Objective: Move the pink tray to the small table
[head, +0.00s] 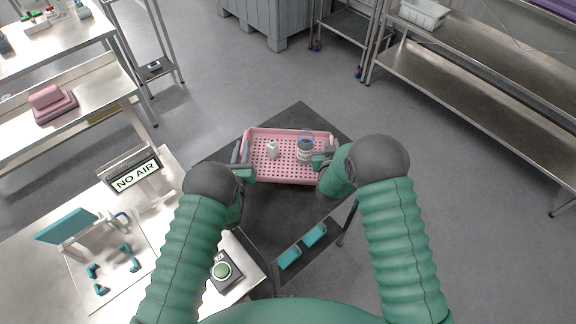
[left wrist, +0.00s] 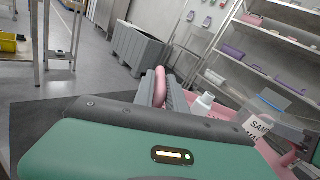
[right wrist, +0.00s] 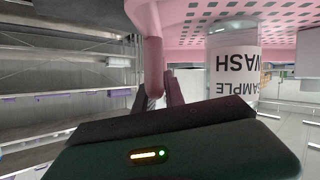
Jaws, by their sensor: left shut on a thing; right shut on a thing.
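The pink tray (head: 288,176) with a perforated floor is over the small dark table (head: 262,213) in the head view. I cannot tell whether it rests on the top or hangs just above it. A white bottle (head: 272,149) and a clear jar with a "sample wash" label (head: 305,150) stand in it. My left gripper (head: 243,162) is shut on the tray's left side; its fingers close on the pink rim (left wrist: 160,86) in the left wrist view. My right gripper (head: 325,160) is shut on the tray's right side, at the pink rim (right wrist: 153,65) in the right wrist view.
A steel bench with a "NO AIR" sign (head: 135,176) and a green button box (head: 223,270) stands close on the left. Teal items (head: 302,246) lie on the table's lower shelf. Steel shelving (head: 470,90) is at the right, a grey bin (head: 268,18) behind. Open floor lies right.

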